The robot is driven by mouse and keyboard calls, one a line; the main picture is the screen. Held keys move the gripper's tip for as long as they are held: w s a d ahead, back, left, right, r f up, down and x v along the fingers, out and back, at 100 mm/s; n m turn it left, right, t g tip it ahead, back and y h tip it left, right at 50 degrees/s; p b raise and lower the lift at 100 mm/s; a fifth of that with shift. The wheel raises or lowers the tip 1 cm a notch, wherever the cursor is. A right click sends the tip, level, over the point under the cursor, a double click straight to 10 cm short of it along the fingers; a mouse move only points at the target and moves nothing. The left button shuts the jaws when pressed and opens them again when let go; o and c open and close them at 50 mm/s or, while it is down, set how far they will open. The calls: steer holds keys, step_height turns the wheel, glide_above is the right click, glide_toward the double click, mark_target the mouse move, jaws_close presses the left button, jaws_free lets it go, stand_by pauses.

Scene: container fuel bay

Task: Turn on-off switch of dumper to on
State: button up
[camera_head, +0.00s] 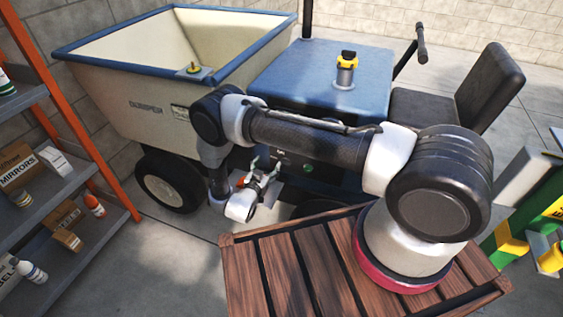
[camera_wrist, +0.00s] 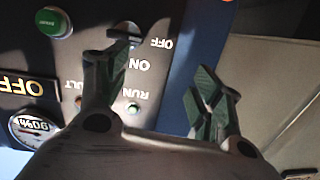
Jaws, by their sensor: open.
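The dumper (camera_head: 135,103) has a cream skip with a blue rim and a blue body. Its dark control panel shows turned over in the wrist view. A round dark knob (camera_wrist: 127,31), beside the labels OFF and ON, looks like the on-off switch. One finger of my gripper (camera_wrist: 165,62) partly covers it, so its setting cannot be told. My gripper is open and empty, with the other finger over the panel's blue edge. In the head view my gripper (camera_head: 262,180) is at the panel, and the knob is hidden. Contact cannot be told.
A green button (camera_wrist: 53,22), a gauge (camera_wrist: 33,128) and small RUN and FAULT lamps are on the panel. A yellow-topped part (camera_head: 346,62) stands on the blue hood. An orange-framed shelf (camera_head: 83,140) stands left, a wooden slatted surface (camera_head: 290,275) in front.

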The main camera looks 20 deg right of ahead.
mark_target(285, 163)
steer(key=s+d+f+t+h, duration=0.1)
steer(key=s+d+f+h, duration=0.1)
steer(key=s+d+f, duration=0.15)
steer(key=x, duration=0.6)
steer(key=shift+w+r, duration=0.2)
steer(key=shift+w, duration=0.05)
steer(key=c, duration=1)
